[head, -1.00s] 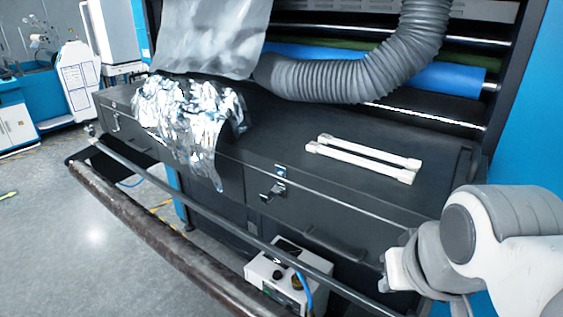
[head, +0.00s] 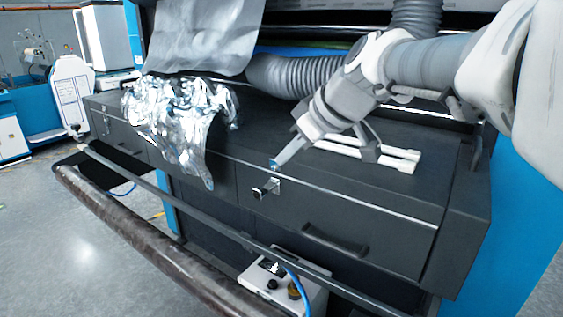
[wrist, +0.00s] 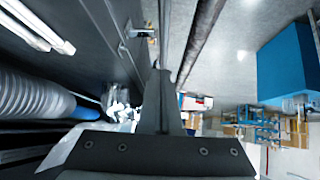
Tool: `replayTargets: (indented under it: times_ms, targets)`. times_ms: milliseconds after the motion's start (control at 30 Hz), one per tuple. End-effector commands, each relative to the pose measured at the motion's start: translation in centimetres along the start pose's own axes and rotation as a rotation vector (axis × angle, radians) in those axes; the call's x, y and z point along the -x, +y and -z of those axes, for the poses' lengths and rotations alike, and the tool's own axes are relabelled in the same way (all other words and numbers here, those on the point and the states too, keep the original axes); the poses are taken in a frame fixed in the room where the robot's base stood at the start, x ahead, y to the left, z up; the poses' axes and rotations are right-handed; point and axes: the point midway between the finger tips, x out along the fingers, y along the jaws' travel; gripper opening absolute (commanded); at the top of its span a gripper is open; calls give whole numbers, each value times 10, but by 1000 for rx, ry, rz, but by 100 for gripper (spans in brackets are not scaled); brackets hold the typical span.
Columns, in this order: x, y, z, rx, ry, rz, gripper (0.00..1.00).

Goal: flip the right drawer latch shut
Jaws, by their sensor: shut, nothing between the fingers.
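The right drawer latch (head: 267,188) is a small metal piece on the front of the right drawer (head: 360,215). Its flap sticks out from the front, apart from the catch plate (head: 273,164) at the top edge. In the wrist view the latch (wrist: 144,33) shows near the top centre. My gripper (head: 281,161) is shut and empty, angled down from the right. Its tip is at the catch plate, just above the latch; I cannot tell whether it touches. In the wrist view my gripper (wrist: 160,72) points up the picture, close to the latch.
A drawer handle (head: 335,241) is right of the latch. Two white rods (head: 385,154) lie on the cabinet top behind my gripper. Crumpled foil (head: 185,130) drapes over the left. A long roller (head: 150,235) and bar run in front. A ribbed hose (head: 300,76) lies behind.

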Motion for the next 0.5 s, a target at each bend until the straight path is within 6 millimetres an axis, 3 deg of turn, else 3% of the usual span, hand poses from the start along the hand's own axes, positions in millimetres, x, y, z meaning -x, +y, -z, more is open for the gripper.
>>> replayTargets:
  times_ms: [200, 500]
  targets:
    - [-13, 11, 17, 85, 58, 27, 0]
    - [-13, 12, 19, 94, 63, 29, 0]
